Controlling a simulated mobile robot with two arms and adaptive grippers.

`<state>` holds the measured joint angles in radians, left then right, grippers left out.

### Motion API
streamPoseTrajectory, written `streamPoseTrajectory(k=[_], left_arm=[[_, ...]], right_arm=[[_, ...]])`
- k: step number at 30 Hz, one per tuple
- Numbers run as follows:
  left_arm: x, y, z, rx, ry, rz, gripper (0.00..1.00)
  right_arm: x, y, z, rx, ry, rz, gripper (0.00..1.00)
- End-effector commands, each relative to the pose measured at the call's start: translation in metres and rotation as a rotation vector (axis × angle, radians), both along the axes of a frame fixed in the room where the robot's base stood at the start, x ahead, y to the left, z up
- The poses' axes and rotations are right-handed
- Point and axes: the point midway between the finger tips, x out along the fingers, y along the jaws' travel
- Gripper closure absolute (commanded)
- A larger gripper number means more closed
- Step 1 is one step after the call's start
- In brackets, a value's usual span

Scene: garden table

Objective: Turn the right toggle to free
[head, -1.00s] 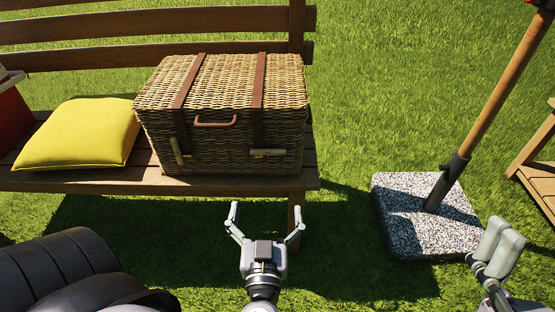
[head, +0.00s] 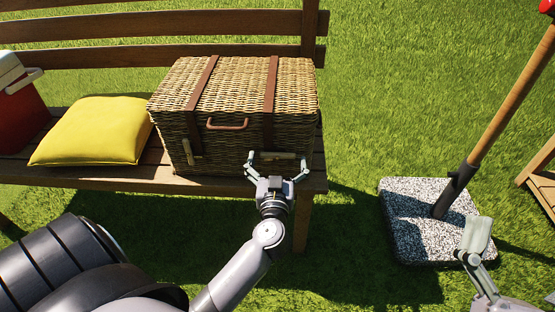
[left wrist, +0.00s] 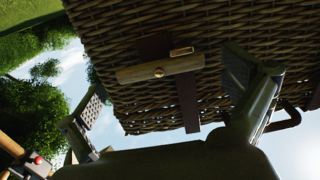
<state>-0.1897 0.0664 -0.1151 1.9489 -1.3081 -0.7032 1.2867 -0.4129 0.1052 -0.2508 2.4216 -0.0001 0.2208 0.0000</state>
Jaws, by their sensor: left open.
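The wicker hamper (head: 240,95) stands shut on the bench, with two brown leather straps down its front. The right toggle (head: 275,156), a small wooden bar, lies crosswise over the right strap. In the left wrist view the toggle (left wrist: 140,71) has a brass pin at its middle, with a brass loop beside it. The left toggle (head: 190,152) stands nearly upright. My left gripper (head: 277,168) is open in front of the right toggle, a finger towards each end; I see no clear contact. My right gripper (head: 478,240) is at the lower right, its jaw gap hidden.
A yellow cushion (head: 95,130) and a red cooler (head: 20,105) sit on the bench (head: 130,183) left of the hamper. A leather handle (head: 227,124) is between the straps. A speckled stone base (head: 405,225) with a wooden pole stands on the grass at right.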

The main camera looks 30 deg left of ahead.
Motion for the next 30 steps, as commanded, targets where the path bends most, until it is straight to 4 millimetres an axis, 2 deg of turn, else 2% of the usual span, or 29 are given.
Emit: streamPoseTrajectory(k=[7,27,30], left_arm=[[0.0003,0.0003,0.0000,0.000,0.000,0.000,0.03],[0.0001,-0.0001,-0.0001,-0.001,-0.001,0.000,0.48],[0.0001,-0.0001,-0.0001,0.000,0.000,0.000,0.50]], right_arm=[[0.0001,-0.0001,-0.0003,0.000,0.001,0.000,0.02],[-0.0001,-0.0001,-0.0001,0.000,0.000,0.000,0.02],[-0.0001,-0.0001,-0.0001,0.000,-0.001,0.000,0.02]])
